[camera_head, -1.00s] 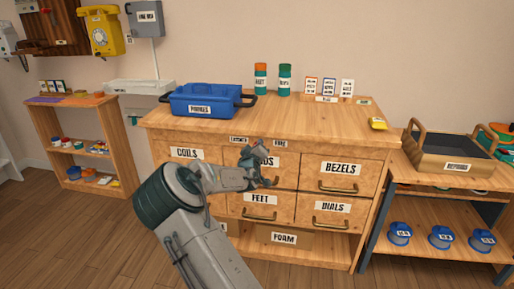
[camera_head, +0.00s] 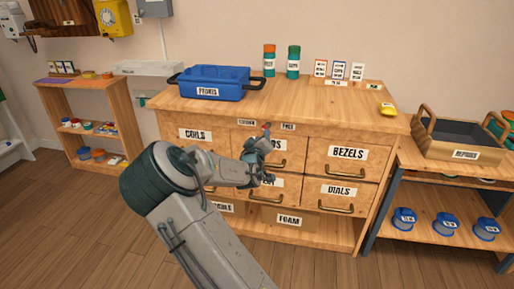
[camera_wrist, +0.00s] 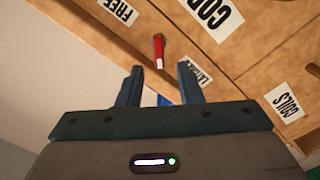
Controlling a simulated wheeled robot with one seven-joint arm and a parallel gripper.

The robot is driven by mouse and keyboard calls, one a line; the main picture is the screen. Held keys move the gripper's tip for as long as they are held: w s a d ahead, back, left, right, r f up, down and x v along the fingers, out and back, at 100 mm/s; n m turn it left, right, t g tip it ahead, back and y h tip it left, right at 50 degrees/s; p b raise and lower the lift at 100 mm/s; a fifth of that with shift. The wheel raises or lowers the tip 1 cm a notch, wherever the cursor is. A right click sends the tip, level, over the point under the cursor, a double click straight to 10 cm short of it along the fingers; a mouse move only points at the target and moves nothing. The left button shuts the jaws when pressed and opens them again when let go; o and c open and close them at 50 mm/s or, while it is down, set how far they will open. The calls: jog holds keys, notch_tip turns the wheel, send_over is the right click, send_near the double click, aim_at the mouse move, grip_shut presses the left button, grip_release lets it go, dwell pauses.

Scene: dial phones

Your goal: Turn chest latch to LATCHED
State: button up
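The wooden chest (camera_head: 215,115) stands ahead with labelled drawers. Its latch is a small red lever with a pale tip (camera_wrist: 158,48); only a bit of red shows in the head view (camera_head: 267,129). The lever lies between the FREE label (camera_wrist: 117,10) and the LATCHED label (camera_wrist: 194,74), which a finger partly covers. My gripper (camera_wrist: 160,68) is open, its two fingers on either side of the lever's pale tip, with gaps showing. In the head view my gripper (camera_head: 264,152) is in front of the upper drawers, just below the latch labels.
A blue handled box (camera_head: 212,84), two jars and several cards stand on the chest top. A low shelf (camera_head: 88,128) is at left. A bench with a wooden tray (camera_head: 455,153) is at right. Drawer handles stick out near my gripper. The floor at left is clear.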

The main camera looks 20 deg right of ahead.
jog(key=p+v, duration=0.1)
jog(key=v, duration=0.6)
jog(key=shift+s+a, duration=0.15)
jog(key=shift+s, duration=0.1)
jog(key=s+a+r+m+g+y+p, duration=0.1)
jog(key=s+a+r+g+y+p, duration=0.2)
jog(key=s+r+p, duration=0.5)
jog(key=s+a+r+g+y+p, duration=0.3)
jog(key=s+a+r+g+p, duration=0.2)
jog(key=s, duration=0.9)
jog(key=s+a+r+m+g+y+p, duration=0.1)
jog(key=s+a+r+g+y+p, duration=0.3)
jog(key=s+r+p, duration=0.7)
notch_tip(320, 180, up, 4)
jog(key=shift+s+a+f+m, duration=0.1)
jog(key=shift+s+a+m, duration=0.25)
jog(key=shift+a, duration=0.25)
jog(key=shift+o, duration=0.4)
